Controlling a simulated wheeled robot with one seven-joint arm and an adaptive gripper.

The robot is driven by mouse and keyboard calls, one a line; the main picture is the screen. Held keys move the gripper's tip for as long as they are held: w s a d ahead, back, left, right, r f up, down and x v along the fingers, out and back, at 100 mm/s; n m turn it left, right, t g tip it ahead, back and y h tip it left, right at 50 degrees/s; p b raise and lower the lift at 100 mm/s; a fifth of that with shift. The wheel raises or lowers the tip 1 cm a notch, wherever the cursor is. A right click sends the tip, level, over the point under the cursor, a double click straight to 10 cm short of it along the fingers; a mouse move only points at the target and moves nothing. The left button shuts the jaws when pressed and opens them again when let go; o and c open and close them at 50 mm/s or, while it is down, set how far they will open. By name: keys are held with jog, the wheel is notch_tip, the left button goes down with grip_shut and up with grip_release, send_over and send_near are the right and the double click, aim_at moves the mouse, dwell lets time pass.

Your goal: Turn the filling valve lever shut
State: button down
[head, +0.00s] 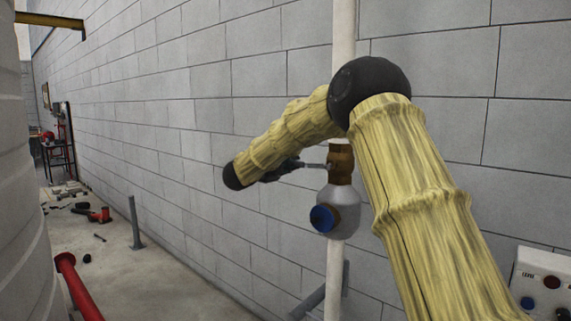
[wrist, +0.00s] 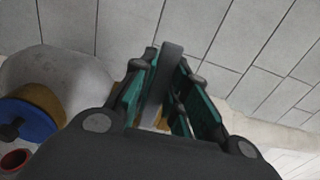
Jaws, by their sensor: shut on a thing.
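The filling valve is a brass body (head: 341,160) on a white vertical pipe (head: 344,30) against the block wall. A thin grey lever (head: 316,165) sticks out from it to the left, about level. My gripper (head: 297,164) is at the lever's outer end, left of the valve. In the wrist view my gripper (wrist: 163,88) has its teal-padded fingers on both sides of the dark lever (wrist: 172,62), shut on it. The brass body is mostly hidden there behind the fingers. My arm hides part of the pipe in the head view.
A grey bulb-shaped fitting (head: 343,200) with a blue cap (head: 322,218) sits just below the valve. A control box (head: 543,282) stands at lower right. A large grey tank (head: 22,200) and a red pipe (head: 76,287) are at left. Floor between tank and wall is mostly open.

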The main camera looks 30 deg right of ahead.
jog(key=shift+f, duration=0.15)
jog(key=c, duration=1.4)
grip_release()
jog(key=shift+s+d, duration=0.15)
jog(key=shift+d, duration=0.05)
jog(key=shift+a, duration=0.2)
jog(key=shift+a, duration=0.5)
jog(key=v, duration=1.1)
jog(key=shift+s, duration=0.1)
jog(key=shift+d, duration=0.1)
